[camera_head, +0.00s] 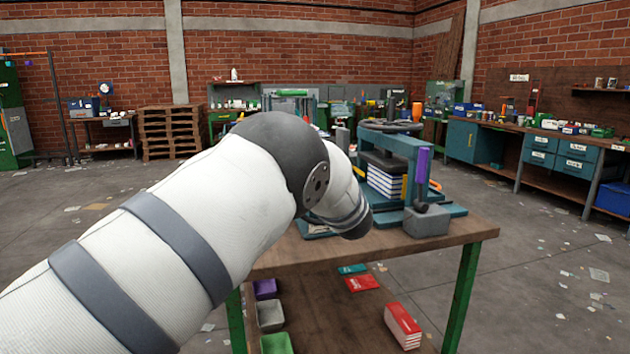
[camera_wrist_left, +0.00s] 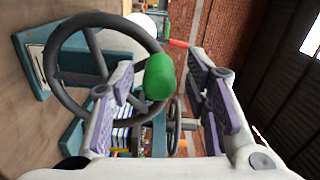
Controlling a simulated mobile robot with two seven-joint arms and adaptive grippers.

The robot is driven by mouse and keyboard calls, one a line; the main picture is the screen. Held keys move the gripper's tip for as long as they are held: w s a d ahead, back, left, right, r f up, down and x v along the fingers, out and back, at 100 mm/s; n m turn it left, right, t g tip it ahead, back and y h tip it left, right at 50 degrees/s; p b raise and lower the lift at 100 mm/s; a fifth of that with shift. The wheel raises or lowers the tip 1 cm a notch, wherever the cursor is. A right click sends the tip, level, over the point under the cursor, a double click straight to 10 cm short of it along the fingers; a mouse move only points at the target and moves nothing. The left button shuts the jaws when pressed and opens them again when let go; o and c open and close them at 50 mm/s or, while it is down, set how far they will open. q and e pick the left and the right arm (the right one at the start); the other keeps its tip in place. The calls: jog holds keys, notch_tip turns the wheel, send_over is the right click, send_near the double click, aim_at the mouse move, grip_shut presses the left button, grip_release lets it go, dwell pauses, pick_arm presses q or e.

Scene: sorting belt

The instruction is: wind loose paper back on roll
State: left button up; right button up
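In the left wrist view my left gripper (camera_wrist_left: 166,84) is open, its two purple-padded fingers apart. A green knob (camera_wrist_left: 160,76) on a dark handwheel (camera_wrist_left: 58,88) shows between the fingers; I cannot tell whether they touch it. In the head view my left arm reaches over the wooden table (camera_head: 455,237) and hides its own gripper. My right gripper is in neither view. I can make out no paper roll or loose paper strip for sure. A white rounded shape (camera_wrist_left: 142,20) behind the wheel is too covered to name.
A teal press (camera_head: 395,145) with stacked books (camera_head: 384,182) and a grey block (camera_head: 427,221) stands on the table. Red books (camera_head: 402,325) and small bins (camera_head: 270,315) sit on the lower shelf. Benches line the walls; floor at right is open with paper scraps.

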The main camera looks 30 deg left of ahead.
pick_arm(q)
jog(key=v, duration=1.2)
jog(key=s+d+f+g+h+p, duration=0.1)
jog(key=s+f+h, duration=0.2)
jog(key=s+f, duration=0.5)
jog(key=s+f+g+h, duration=0.2)
jog(key=s+f, duration=0.1)
jog(key=f, duration=0.9)
jog(key=s+d+f+g+h+p, duration=0.1)
jog(key=s+f+h, duration=0.2)
jog(key=s+f, duration=0.5)
jog(key=s+d+f+n+g+h, duration=0.35)
jog(key=s+f, duration=0.55)
jog(key=s, duration=0.4)
jog(key=s+d+n+g+h, duration=0.1)
jog(key=s+d+n+g, duration=0.1)
jog(key=s, duration=0.8)
jog(key=s+d+n+g+h, duration=0.1)
jog(key=s+g, duration=0.3)
jog(key=s, duration=0.7)
jog(key=shift+d+f+n+g+p, duration=0.25)
jog(key=shift+d+n+g+p, duration=0.15)
jog(key=shift+d, duration=0.5)
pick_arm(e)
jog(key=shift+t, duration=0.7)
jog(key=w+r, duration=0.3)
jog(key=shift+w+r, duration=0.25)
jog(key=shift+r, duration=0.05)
